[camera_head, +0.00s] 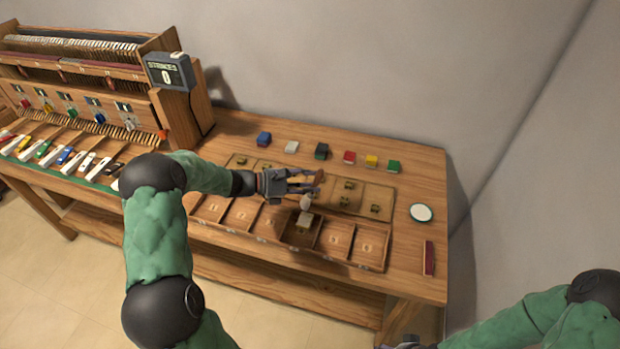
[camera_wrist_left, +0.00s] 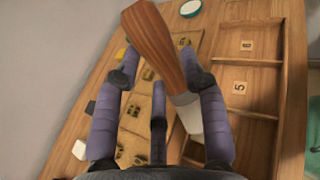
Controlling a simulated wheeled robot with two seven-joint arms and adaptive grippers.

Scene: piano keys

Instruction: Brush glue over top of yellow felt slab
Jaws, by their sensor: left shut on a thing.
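My left gripper (camera_head: 300,184) is shut on a brush with a wooden handle (camera_wrist_left: 150,38). The brush's pale lower part (camera_wrist_left: 188,112) points down past the fingers; its pale end (camera_head: 306,202) shows in the head view. The gripper is above the compartment tray, left of and nearer than the yellow felt slab (camera_head: 371,161). The slab lies on the table in the back row of blocks, apart from the brush. A round white dish with a green rim (camera_head: 421,212) sits at the table's right; its contents are unclear. My right gripper (camera_head: 405,341) shows partly at the bottom edge.
Red (camera_head: 349,157) and green (camera_head: 393,166) blocks flank the yellow slab. A dark red bar (camera_head: 428,258) lies at the right. The piano action (camera_head: 90,85) stands left.

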